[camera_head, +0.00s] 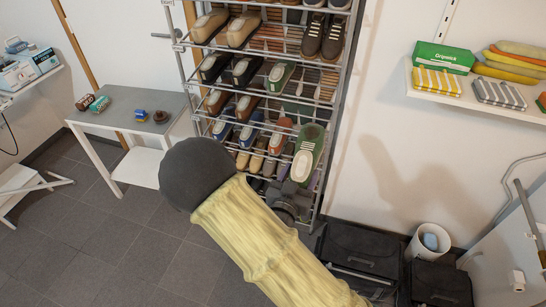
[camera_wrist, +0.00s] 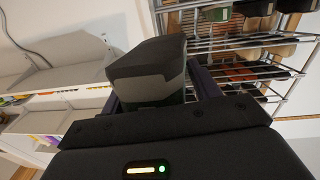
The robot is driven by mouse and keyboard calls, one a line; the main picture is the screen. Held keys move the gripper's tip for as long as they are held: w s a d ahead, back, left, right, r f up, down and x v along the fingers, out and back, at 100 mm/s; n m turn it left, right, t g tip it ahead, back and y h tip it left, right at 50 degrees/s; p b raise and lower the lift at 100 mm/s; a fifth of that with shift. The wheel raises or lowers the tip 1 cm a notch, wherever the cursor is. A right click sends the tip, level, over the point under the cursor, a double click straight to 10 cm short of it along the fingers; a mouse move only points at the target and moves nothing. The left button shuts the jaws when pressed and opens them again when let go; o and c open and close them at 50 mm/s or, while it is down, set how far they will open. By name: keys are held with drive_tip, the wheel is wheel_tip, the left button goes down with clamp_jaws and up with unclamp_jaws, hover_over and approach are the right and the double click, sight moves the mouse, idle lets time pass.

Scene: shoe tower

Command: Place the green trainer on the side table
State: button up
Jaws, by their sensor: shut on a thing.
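A green trainer (camera_head: 308,152) with a pale tongue stands tilted in front of the lower right of the shoe rack, toe up. My gripper (camera_head: 291,193) is at its lower end and shut on it; my arm hides part of the jaws. In the wrist view, the dark greenish end of the held trainer (camera_wrist: 150,72) sits between the jaws of my gripper (camera_wrist: 155,98). The side table (camera_head: 160,103) has a grey top and white legs and stands left of the rack, apart from the trainer.
Brushes and a green item (camera_head: 99,104) lie at the table's left; a small blue item (camera_head: 140,115) and a brown one (camera_head: 161,117) lie near its middle. Black boxes (camera_head: 360,250) and a white bin (camera_head: 427,243) stand at right.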

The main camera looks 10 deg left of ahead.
drive_tip(key=d+f+n+y+p, duration=0.3)
drive_tip(key=d+f+y+p, duration=0.1)
drive_tip(key=d+f, duration=1.1)
wheel_tip(320, 180, down, 3)
drive_tip(key=shift+s+f+t+y, duration=0.1)
drive_tip(key=shift+s+t+y, duration=0.2)
drive_tip(key=shift+y, duration=0.2)
